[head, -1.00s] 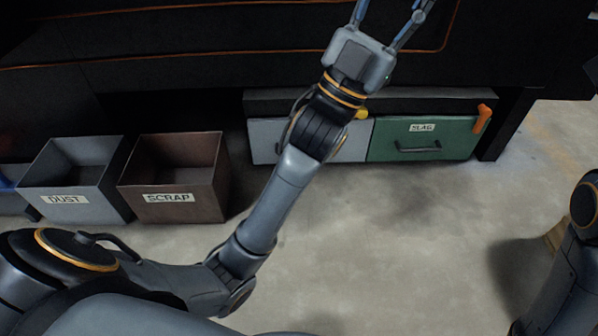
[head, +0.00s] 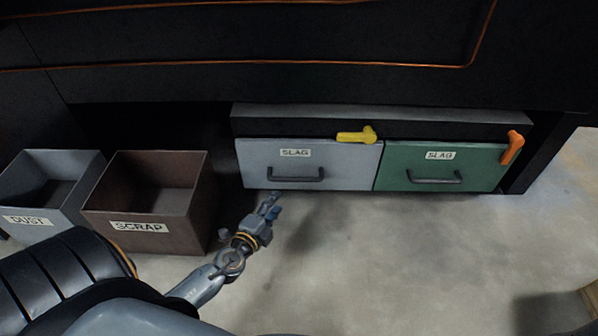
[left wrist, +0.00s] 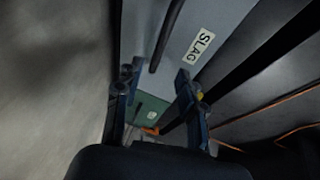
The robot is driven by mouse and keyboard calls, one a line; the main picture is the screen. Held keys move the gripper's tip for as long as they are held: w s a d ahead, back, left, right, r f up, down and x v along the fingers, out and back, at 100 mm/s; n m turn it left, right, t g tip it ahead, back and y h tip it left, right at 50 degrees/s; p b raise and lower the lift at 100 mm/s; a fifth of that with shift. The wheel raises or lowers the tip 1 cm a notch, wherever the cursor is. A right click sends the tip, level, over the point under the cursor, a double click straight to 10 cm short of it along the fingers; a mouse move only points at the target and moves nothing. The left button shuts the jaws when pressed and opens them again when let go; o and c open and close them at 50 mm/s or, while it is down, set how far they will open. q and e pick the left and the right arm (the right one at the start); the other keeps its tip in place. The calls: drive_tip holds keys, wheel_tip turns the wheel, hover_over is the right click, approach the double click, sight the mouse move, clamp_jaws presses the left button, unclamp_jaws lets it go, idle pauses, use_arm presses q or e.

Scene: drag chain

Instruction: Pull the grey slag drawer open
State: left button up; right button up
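The grey slag drawer (head: 350,168) sits low under the black machine, its front about level with the green drawer beside it. It has a SLAG label (head: 295,153) and a dark bar handle (head: 295,175). My left gripper (head: 270,205) is low, just below and left of this handle. In the left wrist view my left gripper (left wrist: 155,85) has its fingers apart with nothing held. The grey front (left wrist: 225,20) and its dark handle (left wrist: 166,38) show ahead, the handle beyond the fingertips. A yellow lever (head: 357,135) lies sideways at the drawer's upper right edge. My right gripper is out of view.
The green slag drawer (head: 440,175) with an orange lever (head: 513,148) stands to the right. An open brown SCRAP bin (head: 135,228) and a grey DUST bin (head: 45,205) stand left of my gripper. The floor (head: 400,250) before the drawers is clear.

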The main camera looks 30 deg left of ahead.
sight(293, 181)
use_arm(q)
drive_tip(key=b+x, duration=0.2)
drive_tip(key=x, duration=1.1)
drive_tip(key=shift+r, duration=0.1)
drive_tip(key=shift+d, duration=0.1)
clamp_jaws()
